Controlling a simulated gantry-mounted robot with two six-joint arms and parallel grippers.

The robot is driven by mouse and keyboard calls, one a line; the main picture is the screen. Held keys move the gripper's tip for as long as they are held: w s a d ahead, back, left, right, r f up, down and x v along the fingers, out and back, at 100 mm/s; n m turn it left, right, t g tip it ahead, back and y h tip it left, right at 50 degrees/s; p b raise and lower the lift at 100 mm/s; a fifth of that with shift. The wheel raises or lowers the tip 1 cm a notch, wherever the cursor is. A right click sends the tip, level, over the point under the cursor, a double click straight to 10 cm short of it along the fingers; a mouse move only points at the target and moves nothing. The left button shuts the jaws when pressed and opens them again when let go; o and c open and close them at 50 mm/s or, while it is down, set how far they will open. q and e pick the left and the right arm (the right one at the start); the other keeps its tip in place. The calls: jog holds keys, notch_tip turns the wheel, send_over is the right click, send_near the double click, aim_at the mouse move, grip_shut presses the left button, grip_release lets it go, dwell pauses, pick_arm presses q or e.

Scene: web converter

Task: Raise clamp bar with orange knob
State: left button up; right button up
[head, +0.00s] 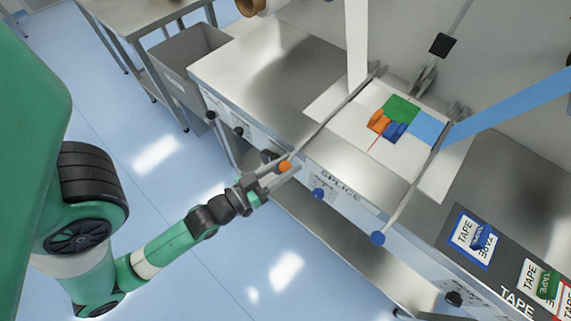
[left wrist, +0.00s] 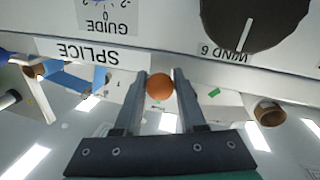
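The orange knob (head: 285,167) sits at the front end of a thin clamp bar (head: 336,112), which lies down across the left side of the splice table. The bar's far end is at a pivot near the back. My left gripper (head: 287,168) has reached the knob at the table's front edge, with one finger on each side. In the left wrist view the orange knob (left wrist: 160,86) fills the space between the fingertips (left wrist: 160,78), and both fingers appear to touch it. My right gripper is not in view.
A second bar ends in a blue knob (head: 378,238), to the right. Coloured web pieces (head: 400,108) lie on the white splice area. Tape cards (head: 472,240) lie at the right. A dial (left wrist: 245,22) sits on the front panel. A grey bin (head: 190,62) stands left of the table.

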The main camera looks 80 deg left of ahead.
pick_arm(q)
grip_shut()
dwell(1.0)
